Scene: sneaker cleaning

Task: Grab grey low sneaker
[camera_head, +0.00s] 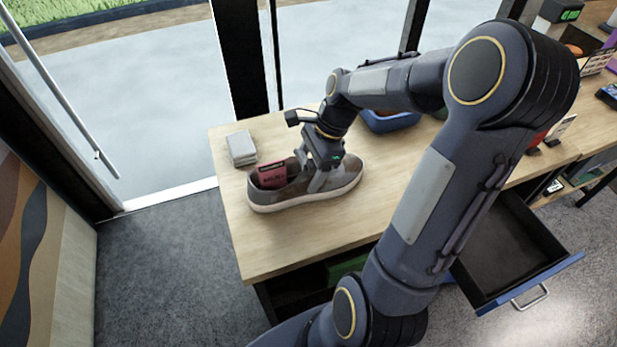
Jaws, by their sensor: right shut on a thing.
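A grey low sneaker (339,182) with a pale sole stands upright on the wooden table (290,244), near its left end. A dark red piece with dark lettering (270,176) shows inside the shoe's opening at the left. My right gripper (318,180) comes down from above and is shut on the sneaker's upper, around its middle. The fingertips are partly hidden against the shoe. The sole appears to rest on the tabletop. My left gripper is not in view.
A grey box-like stack (240,148) lies left of the shoe. A blue container (390,122) is partly hidden behind my right arm. An open drawer (510,255) juts out at the lower right. The table's front left is clear.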

